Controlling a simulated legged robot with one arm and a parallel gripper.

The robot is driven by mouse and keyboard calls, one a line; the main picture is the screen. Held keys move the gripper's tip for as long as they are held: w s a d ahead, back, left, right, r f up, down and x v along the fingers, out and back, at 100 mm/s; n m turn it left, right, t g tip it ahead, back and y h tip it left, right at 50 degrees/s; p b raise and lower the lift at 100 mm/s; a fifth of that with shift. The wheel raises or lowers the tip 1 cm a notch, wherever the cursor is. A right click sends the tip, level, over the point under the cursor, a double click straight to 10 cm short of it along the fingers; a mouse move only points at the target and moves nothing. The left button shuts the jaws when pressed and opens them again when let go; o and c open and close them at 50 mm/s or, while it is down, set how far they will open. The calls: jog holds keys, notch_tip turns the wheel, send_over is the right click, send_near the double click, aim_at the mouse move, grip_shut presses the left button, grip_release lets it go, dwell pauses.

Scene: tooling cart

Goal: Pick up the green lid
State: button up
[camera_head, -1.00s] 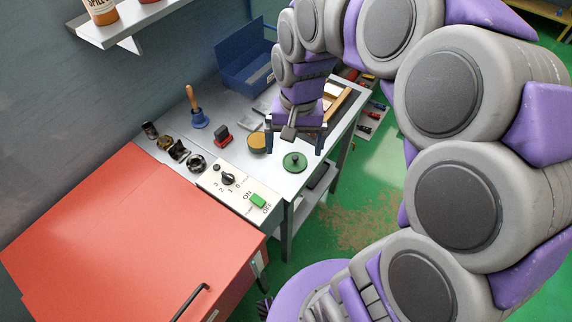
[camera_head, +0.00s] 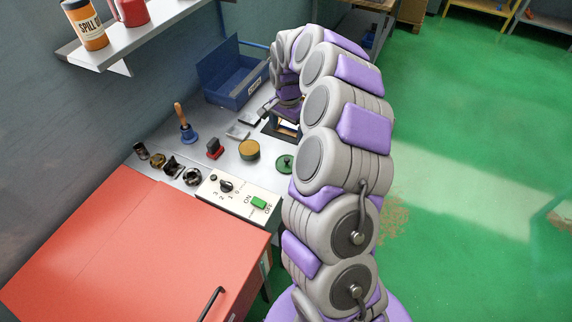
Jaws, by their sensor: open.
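The green lid (camera_head: 285,163) is a round disc with a small dark knob. It lies flat on the grey cart top, near its right edge, and my arm partly covers it on the right. My gripper (camera_head: 268,113) is above the cart top, behind and slightly left of the lid, and apart from it. It is open, and I see nothing held in it. My arm hides part of the gripper.
A blue bin (camera_head: 236,84) is behind. A control panel (camera_head: 238,198) and red cabinet (camera_head: 130,250) are in front. Green floor lies right.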

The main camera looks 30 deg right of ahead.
jog(key=b, duration=0.2)
send_over(287, 159)
jog(key=a, duration=0.1)
jog(key=f, duration=0.9)
jog(key=shift+a+f, duration=0.2)
jog(key=shift+f, duration=0.25)
jog(key=shift+d+f, duration=0.35)
jog(key=shift+d, duration=0.05)
notch_tip(287, 159, down, 4)
jog(key=shift+d+f+b, duration=0.15)
jog(key=shift+b, duration=0.65)
jog(key=shift+f, duration=0.2)
jog(key=shift+c, duration=0.5)
jog(key=c, duration=0.6)
jog(key=shift+c, duration=0.2)
